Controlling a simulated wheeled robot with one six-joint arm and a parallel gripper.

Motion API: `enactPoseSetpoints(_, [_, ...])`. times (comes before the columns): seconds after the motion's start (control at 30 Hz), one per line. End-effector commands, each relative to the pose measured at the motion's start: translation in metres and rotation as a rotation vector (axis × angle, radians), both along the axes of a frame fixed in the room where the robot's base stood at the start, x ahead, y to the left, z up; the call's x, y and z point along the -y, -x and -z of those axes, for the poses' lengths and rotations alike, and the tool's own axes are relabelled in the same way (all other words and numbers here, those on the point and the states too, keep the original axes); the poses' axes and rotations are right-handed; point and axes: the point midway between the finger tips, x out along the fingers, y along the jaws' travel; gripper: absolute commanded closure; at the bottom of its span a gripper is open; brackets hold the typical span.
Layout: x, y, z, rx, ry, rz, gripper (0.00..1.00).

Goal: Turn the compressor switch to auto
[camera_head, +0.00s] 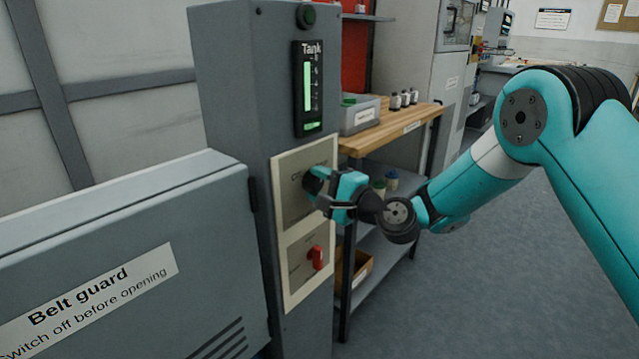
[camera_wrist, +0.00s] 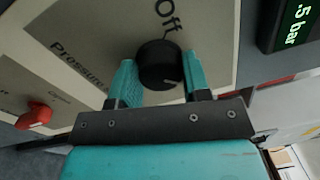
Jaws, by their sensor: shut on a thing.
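The black round switch knob (camera_wrist: 160,65) sits on the upper grey plate (camera_head: 293,205) of the cabinet. In the wrist view the word "Off" is printed above it and a word like "Pressure" to its left; no "auto" label can be read. A small pale mark shows on the knob's lower edge. My gripper (camera_wrist: 160,82) has its two teal fingers on either side of the knob, shut on it. In the head view my gripper (camera_head: 322,184) is at the upper plate and hides most of the knob.
A red handle (camera_head: 316,257) sits on the lower plate and also shows in the wrist view (camera_wrist: 34,116). Above is the tank gauge (camera_head: 309,88). A belt guard (camera_head: 110,260) juts out at left. A workbench (camera_head: 400,127) stands behind at right. The floor at right is clear.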

Motion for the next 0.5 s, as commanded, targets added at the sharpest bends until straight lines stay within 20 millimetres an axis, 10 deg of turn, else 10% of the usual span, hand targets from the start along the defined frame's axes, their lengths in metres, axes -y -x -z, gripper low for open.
enactPoseSetpoints(0.13, [-0.0003, 0.0002, 0.0, -0.001, -0.001, -0.001, 0.8])
enactPoseSetpoints(0.17, [-0.0003, 0.0002, 0.0, -0.001, -0.001, -0.001, 0.5])
enactPoseSetpoints(0.23, [-0.0002, 0.0001, 0.0, -0.001, -0.001, -0.001, 0.34])
enactPoseSetpoints(0.5, [0.0002, 0.0002, 0.0001, 0.0, 0.0, 0.0, 0.31])
